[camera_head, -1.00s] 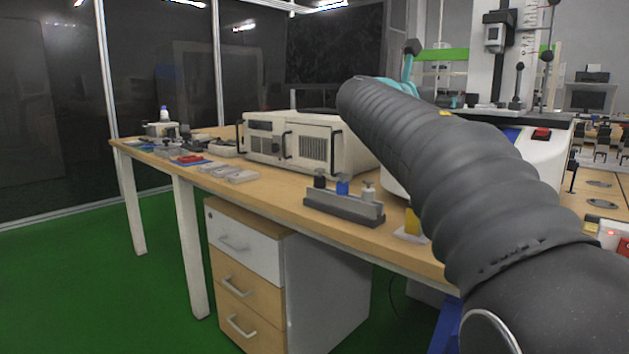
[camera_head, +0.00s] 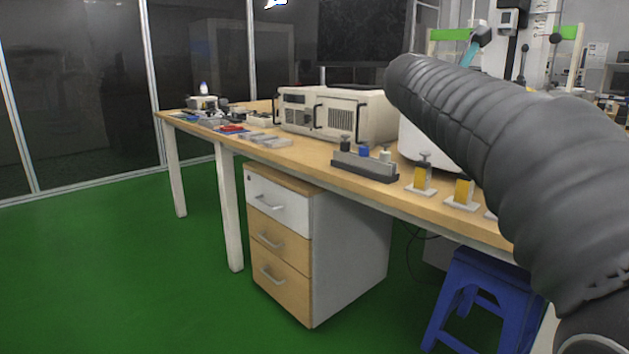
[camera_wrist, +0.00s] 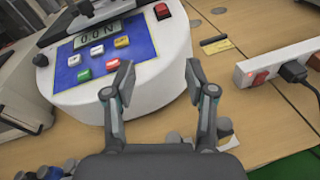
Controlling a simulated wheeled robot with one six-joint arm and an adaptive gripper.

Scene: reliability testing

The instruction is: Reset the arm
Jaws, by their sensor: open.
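My gripper (camera_wrist: 160,88) is open and empty in the wrist view. Its two fingers are apart, above the wooden bench top. Beyond the left finger is a white instrument (camera_wrist: 150,70) with a blue panel, a small display and several coloured buttons. In the head view my dark, ribbed arm reaches from the lower right toward the upper middle. The gripper itself is not clearly visible there.
The wooden bench (camera_head: 300,157) holds a beige box-shaped device (camera_head: 335,115), a grey block with small weights (camera_head: 365,165) and yellow-sided pieces (camera_head: 422,178). A drawer cabinet (camera_head: 350,255) and blue stool (camera_head: 487,300) stand below. A power strip (camera_wrist: 275,62) lies right. Green floor is clear at left.

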